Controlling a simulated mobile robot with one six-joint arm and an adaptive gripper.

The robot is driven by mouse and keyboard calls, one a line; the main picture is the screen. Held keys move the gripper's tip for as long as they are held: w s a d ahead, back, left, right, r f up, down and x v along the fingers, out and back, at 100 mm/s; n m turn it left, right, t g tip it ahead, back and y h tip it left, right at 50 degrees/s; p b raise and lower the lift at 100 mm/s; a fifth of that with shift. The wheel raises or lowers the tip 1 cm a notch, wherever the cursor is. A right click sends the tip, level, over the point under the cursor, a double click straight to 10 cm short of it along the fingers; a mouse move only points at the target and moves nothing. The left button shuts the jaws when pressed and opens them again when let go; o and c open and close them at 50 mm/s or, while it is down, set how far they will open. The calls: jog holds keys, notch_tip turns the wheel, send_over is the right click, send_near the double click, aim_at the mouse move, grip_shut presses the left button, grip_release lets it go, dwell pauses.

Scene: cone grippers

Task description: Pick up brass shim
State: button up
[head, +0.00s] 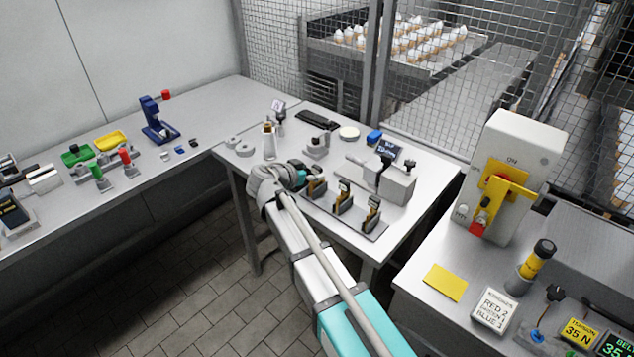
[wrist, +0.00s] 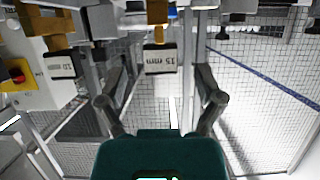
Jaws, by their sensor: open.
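My gripper (wrist: 161,100) is open in the wrist view, with its two dark fingers spread wide and nothing between them. A holder with a brass-coloured part and a white "15 mm" label (wrist: 160,58) is ahead of the fingers, near the middle. A similar holder labelled "10 mm" (wrist: 60,65) is to its left. In the head view my gripper (head: 304,174) is at the rack's left end, partly hidden by my wrist. Several brass-and-dark holders stand there, including a middle one (head: 343,203) and a right one (head: 371,216). I cannot tell which piece is the brass shim.
A grey clamp-like fixture (head: 397,184) stands behind the rack. A yellow sheet (head: 445,282) lies on the right bench near a switch box (head: 512,165). Mesh fencing rises behind.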

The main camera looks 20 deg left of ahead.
jog(key=shift+b+x, duration=0.4)
jog(key=shift+x, duration=1)
grip_shut()
